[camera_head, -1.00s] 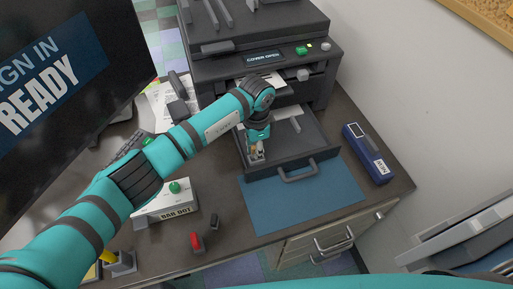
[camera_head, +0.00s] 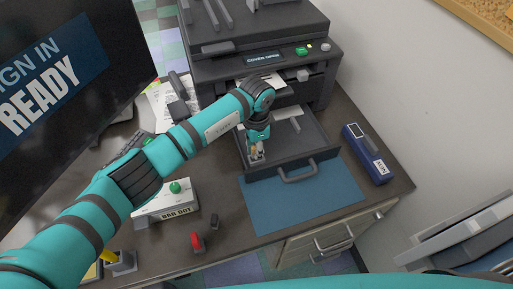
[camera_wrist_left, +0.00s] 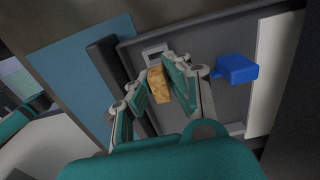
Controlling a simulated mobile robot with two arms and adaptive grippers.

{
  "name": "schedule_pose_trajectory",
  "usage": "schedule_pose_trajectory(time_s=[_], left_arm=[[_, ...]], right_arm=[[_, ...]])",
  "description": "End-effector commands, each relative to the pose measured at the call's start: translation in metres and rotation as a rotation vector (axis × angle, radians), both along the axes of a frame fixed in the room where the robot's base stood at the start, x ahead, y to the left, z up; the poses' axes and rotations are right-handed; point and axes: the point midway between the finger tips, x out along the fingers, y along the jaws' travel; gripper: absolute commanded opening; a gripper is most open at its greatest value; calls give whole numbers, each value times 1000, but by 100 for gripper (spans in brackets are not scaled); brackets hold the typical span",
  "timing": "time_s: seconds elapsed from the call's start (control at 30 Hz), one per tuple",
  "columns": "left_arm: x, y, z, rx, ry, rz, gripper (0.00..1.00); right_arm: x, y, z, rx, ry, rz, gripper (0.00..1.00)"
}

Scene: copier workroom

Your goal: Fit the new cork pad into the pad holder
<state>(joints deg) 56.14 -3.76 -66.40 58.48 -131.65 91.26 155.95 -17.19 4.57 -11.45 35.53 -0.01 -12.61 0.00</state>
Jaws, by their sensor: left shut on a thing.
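My left gripper (camera_head: 257,156) reaches down into the open grey drawer (camera_head: 318,140) of the copier. In the left wrist view its fingers (camera_wrist_left: 161,76) are shut on a tan cork pad (camera_wrist_left: 158,88). A small light-grey frame, which looks like the pad holder (camera_wrist_left: 154,49), lies on the drawer floor just beyond the pad. The pad's far end is close to the frame; I cannot tell whether they touch. In the head view the gripper largely hides the pad and holder. My right gripper is not in view.
A blue block (camera_wrist_left: 237,69) is in the drawer to the gripper's right. The copier (camera_head: 265,50) stands behind. A blue mat (camera_head: 300,197) lies before the drawer, a dark blue box (camera_head: 368,155) to the right. A white box with a green button (camera_head: 175,187) and a red object (camera_head: 198,242) are left.

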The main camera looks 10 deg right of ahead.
Motion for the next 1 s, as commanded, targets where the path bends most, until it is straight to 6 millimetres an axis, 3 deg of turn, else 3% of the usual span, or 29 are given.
schedule_pose_trajectory(time_s=[1.0], left_arm=[[0, 0, -10, 0, 0, 0, 0]], right_arm=[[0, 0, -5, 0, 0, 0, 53]])
